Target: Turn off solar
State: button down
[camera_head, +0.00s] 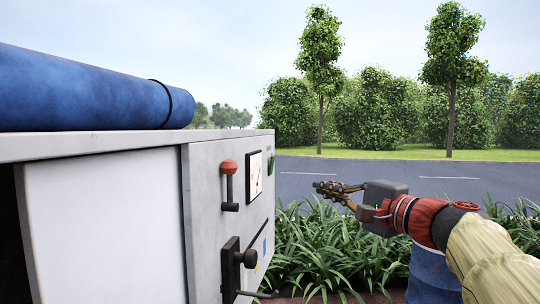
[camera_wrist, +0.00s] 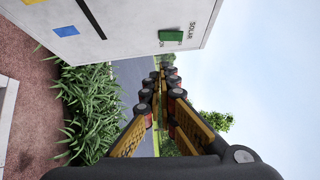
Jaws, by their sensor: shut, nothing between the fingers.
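The solar switch is a small green block on the white cart panel in the wrist view (camera_wrist: 171,37), with the printed word SOLAR beside it. In the head view the green switch (camera_head: 271,163) shows edge-on near the panel's far upper edge. My gripper (camera_head: 327,187) is to the right of the panel, apart from it, with its fingers pointing left toward the cart. In the wrist view my gripper (camera_wrist: 164,70) has its fingertips together and empty, below the switch in the picture. I cannot tell the switch's on or off position.
The cart panel (camera_head: 205,245) also carries a red-topped lever (camera_head: 229,170), a gauge (camera_head: 255,176) and a black knob handle (camera_head: 246,258). A blue cylinder (camera_head: 80,90) lies on top of the cart. Plants (camera_head: 320,250) and a blue barrel (camera_head: 430,278) stand to the right.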

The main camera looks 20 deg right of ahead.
aim_at(272, 165)
jog(key=w+a+r+p, duration=0.1)
jog(key=w+r, duration=0.1)
jog(key=w, duration=0.4)
jog(key=w+a+r+p, duration=0.2)
jog(key=w+r, duration=0.1)
jog(key=w, duration=0.4)
jog(key=shift+w+a+m+t, duration=0.15)
jog(key=shift+m+t, duration=0.25)
jog(key=shift+w+a+r+n+g+p, duration=0.2)
jog(key=shift+a+n+g+p, duration=0.25)
jog(key=shift+p, duration=0.6)
jog(key=shift+d, duration=0.1)
